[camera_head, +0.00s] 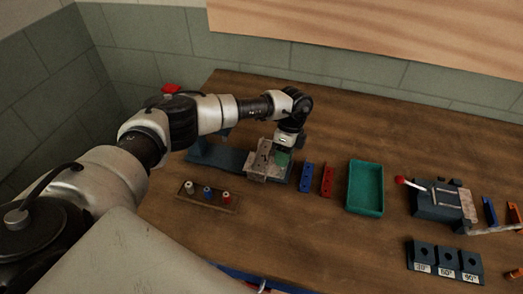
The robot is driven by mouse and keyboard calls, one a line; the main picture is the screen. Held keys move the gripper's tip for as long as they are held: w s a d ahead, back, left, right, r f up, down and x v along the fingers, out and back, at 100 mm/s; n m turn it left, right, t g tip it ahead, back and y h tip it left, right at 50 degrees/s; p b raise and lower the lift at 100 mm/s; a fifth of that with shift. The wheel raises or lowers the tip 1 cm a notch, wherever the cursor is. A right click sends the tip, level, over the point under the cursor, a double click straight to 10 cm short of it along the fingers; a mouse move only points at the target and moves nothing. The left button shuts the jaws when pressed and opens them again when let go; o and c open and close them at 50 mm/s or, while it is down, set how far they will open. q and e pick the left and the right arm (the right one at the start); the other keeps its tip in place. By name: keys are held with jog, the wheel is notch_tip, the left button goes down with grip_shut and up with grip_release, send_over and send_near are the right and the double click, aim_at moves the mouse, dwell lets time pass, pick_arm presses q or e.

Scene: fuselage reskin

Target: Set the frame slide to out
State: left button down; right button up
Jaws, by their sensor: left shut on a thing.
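The frame slide is a long dark blue base (222,156) with a pale grey metal block (262,166) at its right end. A green patch (283,159) shows beside the block. My left gripper (287,148) reaches down from above at this right end and is shut on part of the frame slide. The gripped part and the fingertips are mostly hidden by the gripper's body. My right gripper is not in view.
A wooden rack (207,203) with several small capped pieces lies in front of the slide. Blue (306,177) and red (327,180) bars and a green tray (350,206) stand to the right. Further right are a red-knobbed fixture (436,202) and a labelled block (442,262).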

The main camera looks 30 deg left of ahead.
pick_arm(q)
jog(key=shift+w+d, duration=0.1)
jog(key=shift+d, duration=0.4)
jog(key=c, duration=0.9)
grip_release()
jog(key=shift+w+d, duration=0.1)
jog(key=shift+d, duration=0.1)
jog(key=shift+a+r, duration=0.1)
jog(key=shift+a, duration=0.05)
jog(key=b+v, duration=0.2)
jog(key=v, duration=0.8)
jog(key=shift+w+r+b, duration=0.1)
jog(key=shift+r+b, duration=0.2)
